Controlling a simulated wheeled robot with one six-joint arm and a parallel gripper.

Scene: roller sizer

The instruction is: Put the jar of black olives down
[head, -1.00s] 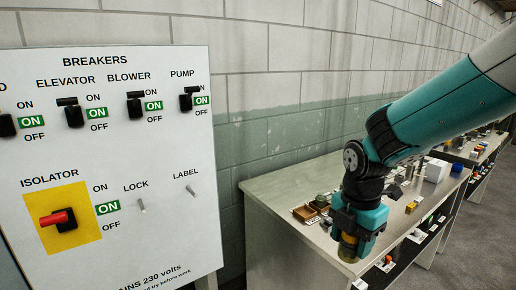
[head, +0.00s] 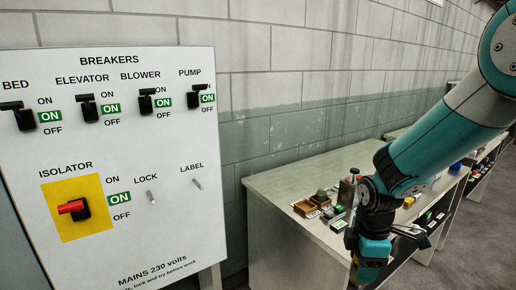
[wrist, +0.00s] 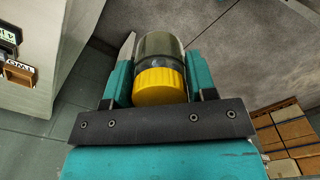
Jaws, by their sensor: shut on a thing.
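My gripper (wrist: 160,85) is shut on the jar of black olives (wrist: 160,86), seen in the wrist view with its yellow lid toward the camera and dark glass body beyond. The jar sits between the two teal fingers. In the wrist view, grey floor lies behind the jar, and the bench side is to the left. In the head view, my gripper (head: 371,262) hangs low at the front edge of the bench (head: 290,190). The jar cannot be made out there.
The bench top carries small trays (head: 304,208), a green block (head: 321,195) and other small items. Its left part is bare. A breaker panel (head: 120,170) stands at the left. Stacked cardboard boxes (wrist: 290,135) show at lower right in the wrist view.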

